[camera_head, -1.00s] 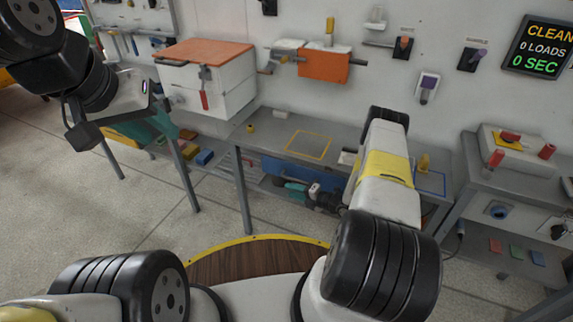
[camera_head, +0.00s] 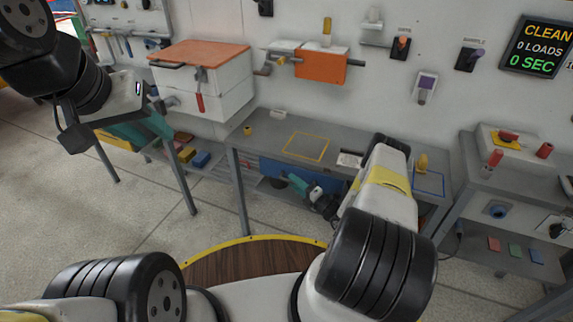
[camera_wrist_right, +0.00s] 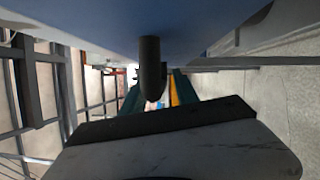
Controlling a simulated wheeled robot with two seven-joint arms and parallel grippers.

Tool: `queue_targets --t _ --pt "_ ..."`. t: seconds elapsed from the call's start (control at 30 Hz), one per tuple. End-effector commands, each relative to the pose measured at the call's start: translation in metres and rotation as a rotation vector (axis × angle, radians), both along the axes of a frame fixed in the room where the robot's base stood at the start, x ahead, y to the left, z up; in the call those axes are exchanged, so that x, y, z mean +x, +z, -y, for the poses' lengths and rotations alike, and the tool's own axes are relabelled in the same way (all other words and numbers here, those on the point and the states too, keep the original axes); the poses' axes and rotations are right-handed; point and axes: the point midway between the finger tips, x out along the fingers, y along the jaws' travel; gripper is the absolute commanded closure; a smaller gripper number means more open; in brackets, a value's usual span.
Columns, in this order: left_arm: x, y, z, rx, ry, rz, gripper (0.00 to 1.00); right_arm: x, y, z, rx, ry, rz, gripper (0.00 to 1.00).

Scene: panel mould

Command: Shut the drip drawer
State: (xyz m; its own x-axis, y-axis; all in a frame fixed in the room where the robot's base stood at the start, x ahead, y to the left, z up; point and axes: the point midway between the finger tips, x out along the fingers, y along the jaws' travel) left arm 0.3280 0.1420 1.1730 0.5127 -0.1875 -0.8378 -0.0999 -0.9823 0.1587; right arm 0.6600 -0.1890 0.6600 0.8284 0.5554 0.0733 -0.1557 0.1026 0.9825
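A blue panel (camera_head: 316,175), which looks like the drip drawer's front, lies under the front edge of the middle bench. How far it stands out cannot be told. My right gripper (camera_head: 292,181), with teal fingers, is low in front of it, pointing left; my forearm hides part of the panel. In the right wrist view a blue surface fills the top, close by, with a dark post (camera_wrist_right: 151,70) below it. The teal fingers (camera_wrist_right: 157,95) stand apart there with nothing clearly held between them. My left gripper (camera_head: 145,130) is at the far left, away from the panel; its opening is unclear.
The middle bench (camera_head: 262,144) carries a yellow outlined square and small items. A white box with an orange lid (camera_head: 205,85) stands behind left. A side bench (camera_head: 500,180) stands right. Bench legs and a low shelf are near my right gripper. Floor is clear at front left.

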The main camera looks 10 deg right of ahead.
Motion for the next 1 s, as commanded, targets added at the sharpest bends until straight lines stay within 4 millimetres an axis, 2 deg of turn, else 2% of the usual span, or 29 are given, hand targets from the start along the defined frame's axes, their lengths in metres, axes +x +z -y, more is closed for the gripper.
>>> queue_targets --t 0.27,0.4,0.47,1.0 --pt "0.0000 0.0000 0.0000 0.000 0.000 0.000 0.64 0.0017 0.0000 -0.0010 0.000 0.000 -0.001 0.64" --pt "0.0000 0.0000 0.0000 0.000 0.000 0.000 0.64 0.0016 0.0000 -0.0009 -0.001 0.000 -0.001 0.91" --pt "0.0000 0.0000 0.0000 0.000 0.000 0.000 0.64 0.0016 0.0000 -0.0009 0.000 0.000 -0.001 1.00" --pt "0.0000 0.0000 0.0000 0.000 0.000 0.000 0.64 0.0012 -0.0004 -0.0007 0.000 0.000 -0.002 1.00"
